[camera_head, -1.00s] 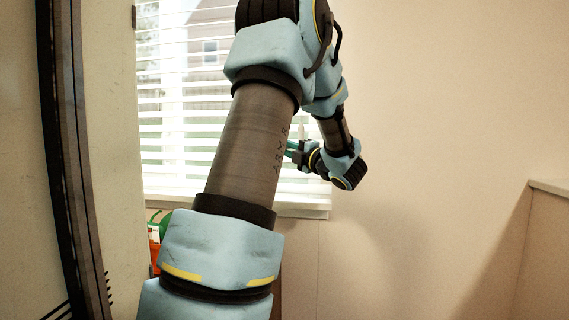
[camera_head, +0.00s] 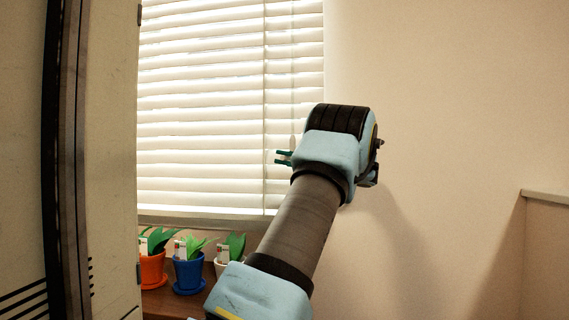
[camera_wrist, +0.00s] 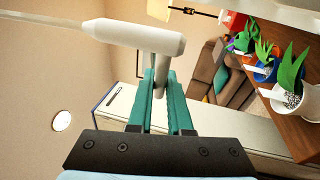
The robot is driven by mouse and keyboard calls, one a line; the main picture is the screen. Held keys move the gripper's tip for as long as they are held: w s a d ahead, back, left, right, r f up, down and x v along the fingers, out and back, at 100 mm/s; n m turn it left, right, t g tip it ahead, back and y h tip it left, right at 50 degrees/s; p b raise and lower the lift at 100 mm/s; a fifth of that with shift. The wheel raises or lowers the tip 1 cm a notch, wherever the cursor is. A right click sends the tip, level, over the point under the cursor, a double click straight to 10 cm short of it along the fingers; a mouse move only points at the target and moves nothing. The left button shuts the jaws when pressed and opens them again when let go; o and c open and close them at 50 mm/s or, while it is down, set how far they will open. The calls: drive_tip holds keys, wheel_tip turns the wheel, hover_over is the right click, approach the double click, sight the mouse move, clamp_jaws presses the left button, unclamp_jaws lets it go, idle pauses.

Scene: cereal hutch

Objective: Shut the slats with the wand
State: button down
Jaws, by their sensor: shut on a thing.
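The white window blind (camera_head: 205,100) fills the upper left of the head view. Its slats are tilted shut, with light glowing through and no outside scene showing. In the wrist view the white wand (camera_wrist: 135,36) has a thick end piece lying across the top of my green fingers, and a thin rod running off to the upper left. My gripper (camera_wrist: 161,85) is shut on the wand's end, with a pale part between the fingers. In the head view the green fingertips of my gripper (camera_head: 283,157) show in front of the blind's right part; the wand is not clear there.
Plants in an orange pot (camera_head: 152,268), a blue pot (camera_head: 189,272) and a partly hidden white pot (camera_head: 221,266) stand on a brown surface (camera_head: 165,303) below the window. A pale panel (camera_head: 105,130) stands close at left. Right of the blind is bare wall.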

drive_tip(key=shift+d+f+n+g, duration=0.15)
drive_tip(key=shift+n+g, duration=0.25)
drive_tip(key=shift+g, duration=0.5)
drive_tip(key=c, duration=0.8)
unclamp_jaws()
drive_tip(key=shift+c, duration=0.2)
drive_tip(key=v, duration=0.7)
drive_tip(key=shift+d, duration=0.3)
